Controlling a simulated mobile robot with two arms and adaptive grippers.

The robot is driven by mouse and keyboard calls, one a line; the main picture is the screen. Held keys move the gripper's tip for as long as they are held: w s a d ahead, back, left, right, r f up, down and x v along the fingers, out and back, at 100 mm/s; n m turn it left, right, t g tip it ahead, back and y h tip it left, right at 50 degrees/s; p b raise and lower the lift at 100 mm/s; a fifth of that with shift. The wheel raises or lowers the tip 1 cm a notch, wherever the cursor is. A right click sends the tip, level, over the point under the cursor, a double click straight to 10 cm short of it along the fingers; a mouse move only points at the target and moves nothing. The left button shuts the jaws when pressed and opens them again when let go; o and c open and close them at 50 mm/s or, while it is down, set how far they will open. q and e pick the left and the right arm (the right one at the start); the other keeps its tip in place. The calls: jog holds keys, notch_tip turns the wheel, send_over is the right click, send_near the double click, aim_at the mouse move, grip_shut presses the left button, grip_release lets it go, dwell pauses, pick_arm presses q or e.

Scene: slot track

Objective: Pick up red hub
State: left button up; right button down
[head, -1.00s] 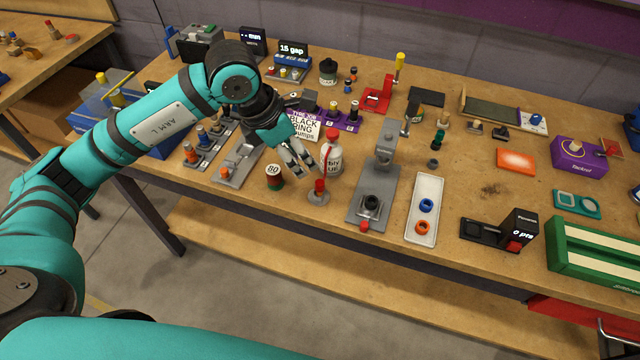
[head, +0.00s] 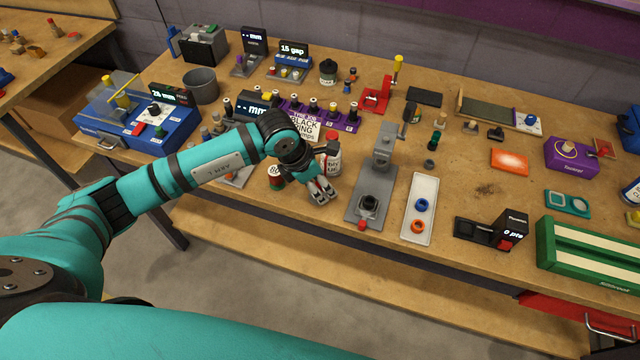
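My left gripper (head: 323,194) points down at the table's front part, over the spot where a small red piece on a round grey base stood. That piece is now hidden behind the gripper. Whether the fingers are open or closed around it cannot be made out. An orange-red ring-shaped piece (head: 418,227) lies in a white tray (head: 413,186) to the right, apart from the gripper. Which piece is the red hub is not marked. My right gripper is not in view.
A white bottle (head: 334,163) and a small labelled can (head: 275,177) stand close to the gripper. A blue ring (head: 423,204) shares the white tray. A "BLACK RING" sign (head: 303,128) stands behind.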

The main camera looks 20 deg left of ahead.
pick_arm(q)
grip_shut()
jog(key=shift+r, duration=0.2)
dwell(0.3)
